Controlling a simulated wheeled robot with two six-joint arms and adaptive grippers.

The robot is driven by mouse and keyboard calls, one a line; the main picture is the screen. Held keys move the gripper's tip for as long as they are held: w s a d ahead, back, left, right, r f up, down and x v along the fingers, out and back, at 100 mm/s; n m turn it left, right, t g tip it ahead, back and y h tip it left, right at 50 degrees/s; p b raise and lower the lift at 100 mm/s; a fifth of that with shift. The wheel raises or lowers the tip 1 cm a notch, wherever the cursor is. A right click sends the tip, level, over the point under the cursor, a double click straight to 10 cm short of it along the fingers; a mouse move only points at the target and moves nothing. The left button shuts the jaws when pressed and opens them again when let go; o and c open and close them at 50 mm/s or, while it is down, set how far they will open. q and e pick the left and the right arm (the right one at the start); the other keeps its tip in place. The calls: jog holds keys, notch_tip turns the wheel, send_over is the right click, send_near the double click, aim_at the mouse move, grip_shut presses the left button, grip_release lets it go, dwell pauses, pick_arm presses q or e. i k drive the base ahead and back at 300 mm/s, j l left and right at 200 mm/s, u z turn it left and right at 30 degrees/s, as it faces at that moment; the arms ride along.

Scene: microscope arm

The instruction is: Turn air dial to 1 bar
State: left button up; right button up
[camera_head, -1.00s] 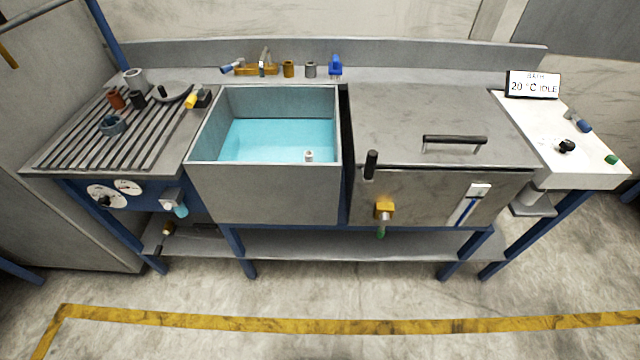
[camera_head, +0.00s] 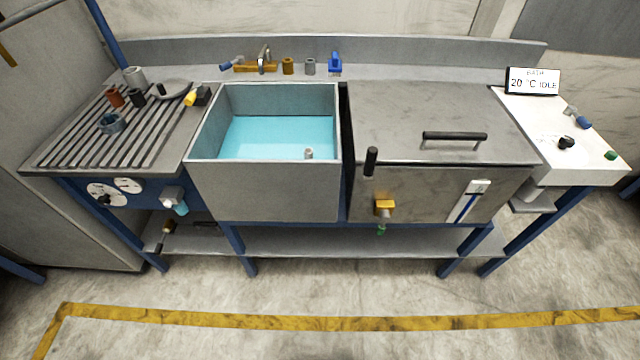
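The likely air dial is a black knob (camera_head: 104,200) on a round white scale on the blue front panel, below the slatted drainboard at the left. A small round white gauge (camera_head: 128,185) sits just right of and above it. The markings on both are too small to read. Another black knob (camera_head: 566,143) stands on the white control panel at the right, beside a display (camera_head: 532,81) reading 20 °C IDLE. Neither of my grippers shows in the head view.
A water-filled sink (camera_head: 265,190) stands in the middle, with a lidded steel bath (camera_head: 440,125) to its right. A fitting with a light-blue bowl (camera_head: 181,208) juts out right of the gauge. Floor in front is clear, with a yellow line (camera_head: 300,322).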

aim_at(105, 201)
jog(key=k+j, duration=0.1)
jog(key=k+u, duration=0.1)
jog(key=u, duration=1.5)
jog(key=i+j+z, duration=0.1)
jog(key=z, duration=0.6)
jog(key=i+j+z, duration=0.3)
jog(key=j, duration=0.5)
jog(key=j+z, duration=0.35)
jog(key=j, duration=0.45)
jog(key=j+z, duration=0.3)
jog(key=j, duration=0.55)
jog(key=i, duration=0.05)
